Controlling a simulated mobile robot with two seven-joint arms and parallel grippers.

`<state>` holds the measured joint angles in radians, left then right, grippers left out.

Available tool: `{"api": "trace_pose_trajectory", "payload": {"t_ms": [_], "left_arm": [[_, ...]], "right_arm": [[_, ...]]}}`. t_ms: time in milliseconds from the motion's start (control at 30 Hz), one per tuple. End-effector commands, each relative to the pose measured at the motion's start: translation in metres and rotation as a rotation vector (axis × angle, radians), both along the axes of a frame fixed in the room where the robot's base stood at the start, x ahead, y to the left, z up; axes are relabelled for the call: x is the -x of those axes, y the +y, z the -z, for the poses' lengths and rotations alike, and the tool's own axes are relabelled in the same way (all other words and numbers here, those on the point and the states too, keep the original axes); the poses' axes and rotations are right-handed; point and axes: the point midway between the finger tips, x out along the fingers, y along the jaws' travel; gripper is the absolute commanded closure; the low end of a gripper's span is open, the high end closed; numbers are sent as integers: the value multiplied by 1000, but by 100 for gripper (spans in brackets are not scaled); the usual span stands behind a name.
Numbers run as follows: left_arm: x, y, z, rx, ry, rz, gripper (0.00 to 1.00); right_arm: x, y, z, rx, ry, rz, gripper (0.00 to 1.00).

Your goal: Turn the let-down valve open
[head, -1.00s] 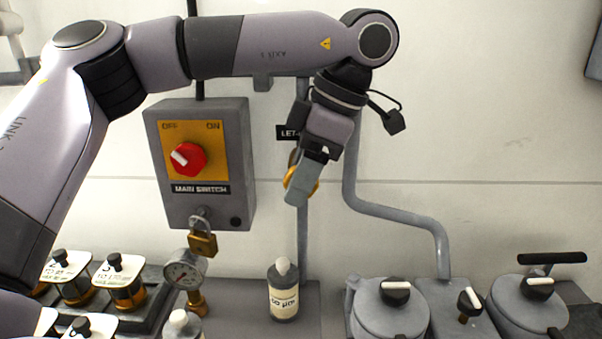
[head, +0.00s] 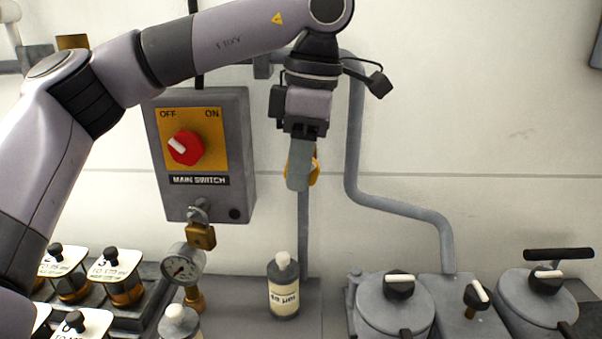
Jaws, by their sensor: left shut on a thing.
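The let-down valve shows as a yellow-orange handle (head: 315,170) on a thin vertical pipe (head: 303,235) against the wall. My left gripper (head: 299,178) points down in front of it, with its fingers shut on the handle. The fingers hide most of the handle, so its exact angle cannot be told. The valve's name plate is hidden behind the gripper. My right gripper is not in view.
The main switch box (head: 237,120) with a red knob (head: 186,147) and a brass padlock (head: 201,236) is left of the gripper. A bent grey pipe (head: 400,208) runs to its right. A bottle (head: 283,290), a gauge (head: 182,265) and lidded pots (head: 392,312) stand below.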

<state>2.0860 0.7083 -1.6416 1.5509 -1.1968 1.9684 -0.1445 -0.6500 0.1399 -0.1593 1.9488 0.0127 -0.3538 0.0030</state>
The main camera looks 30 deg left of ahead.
Motion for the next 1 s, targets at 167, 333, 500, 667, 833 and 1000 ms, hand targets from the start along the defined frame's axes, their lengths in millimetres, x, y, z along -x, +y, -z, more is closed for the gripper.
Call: {"api": "trace_pose_trajectory", "payload": {"t_ms": [167,333,500,667,833,1000], "left_arm": [[1,2,5,117,-71,-2,98],[1,3,5,204,-126,-2,98],[2,3,4,265,-164,-1,98],[2,4,3,296,-183,-2,98],[2,3,2,305,-189,-2,98],[2,3,1,306,-189,-2,98]], "right_arm": [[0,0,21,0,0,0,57],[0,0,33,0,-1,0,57],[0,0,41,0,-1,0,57],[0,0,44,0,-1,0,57],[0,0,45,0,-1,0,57],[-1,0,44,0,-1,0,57]]}}
